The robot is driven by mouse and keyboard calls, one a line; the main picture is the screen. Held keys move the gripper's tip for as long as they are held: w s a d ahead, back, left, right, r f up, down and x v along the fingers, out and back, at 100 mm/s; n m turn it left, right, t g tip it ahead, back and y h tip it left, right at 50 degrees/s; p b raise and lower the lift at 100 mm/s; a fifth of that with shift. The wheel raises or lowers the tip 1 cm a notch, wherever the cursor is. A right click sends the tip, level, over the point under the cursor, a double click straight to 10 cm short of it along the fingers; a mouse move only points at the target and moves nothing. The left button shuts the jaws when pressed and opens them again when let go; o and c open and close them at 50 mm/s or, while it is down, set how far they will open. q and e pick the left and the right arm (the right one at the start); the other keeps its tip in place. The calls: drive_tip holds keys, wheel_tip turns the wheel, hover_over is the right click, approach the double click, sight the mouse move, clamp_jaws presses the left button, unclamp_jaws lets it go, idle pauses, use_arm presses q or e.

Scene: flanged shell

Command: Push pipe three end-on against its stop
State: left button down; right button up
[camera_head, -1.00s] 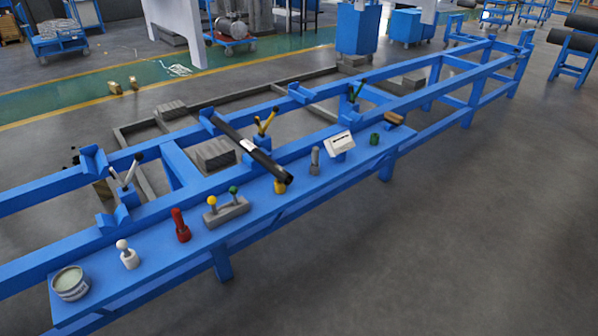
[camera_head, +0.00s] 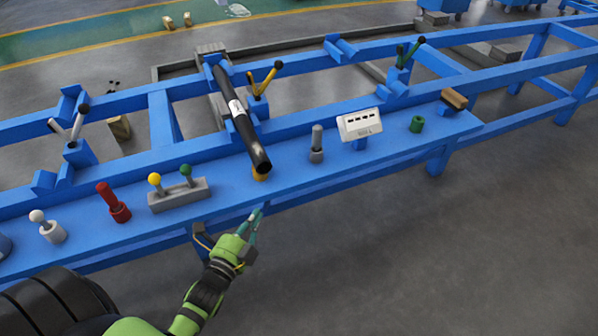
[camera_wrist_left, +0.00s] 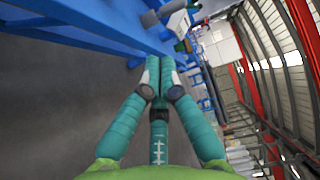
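One black pipe (camera_head: 236,100) with a white label band lies across the blue rack's two rails in the head view. Its near end (camera_head: 262,163) overhangs the front shelf, above a yellow knob; its far end lies by a blue bracket (camera_head: 211,62) on the back rail. I cannot read a number on it or make out which part is its stop. My left gripper (camera_head: 255,217) is in front of the shelf edge, below and apart from the pipe's near end. In the left wrist view its teal fingers (camera_wrist_left: 158,68) are together and empty. My right gripper is not visible.
Floor in front is clear.

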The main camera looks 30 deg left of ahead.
sight(260, 168)
use_arm(q)
drive_tip(key=w+a, duration=0.4)
drive_tip(key=w, duration=0.8)
drive_tip(key=shift+w+r+b, duration=0.15)
drive_tip(key=shift+r+b, duration=0.05)
drive_tip(key=shift+b, duration=0.25)
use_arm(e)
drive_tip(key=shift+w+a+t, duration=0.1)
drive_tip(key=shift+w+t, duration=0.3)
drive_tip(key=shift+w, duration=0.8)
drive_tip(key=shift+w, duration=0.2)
use_arm(q)
drive_tip(key=w+a+b, duration=0.2)
drive_tip(key=w+a, duration=0.1)
drive_tip(key=shift+a+f+b, duration=0.1)
drive_tip(key=shift+a+b, duration=0.2)
drive_tip(key=shift+b, duration=0.05)
drive_tip(key=w+a+b, duration=0.2)
drive_tip(key=a, duration=0.1)
drive_tip(key=shift+w, duration=0.3)
drive_tip(key=shift+w+a, duration=0.35)
drive_tip(key=shift+a, duration=0.15)
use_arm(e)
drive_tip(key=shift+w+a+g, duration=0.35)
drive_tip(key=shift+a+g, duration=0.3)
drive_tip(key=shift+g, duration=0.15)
use_arm(q)
drive_tip(key=shift+d, duration=0.1)
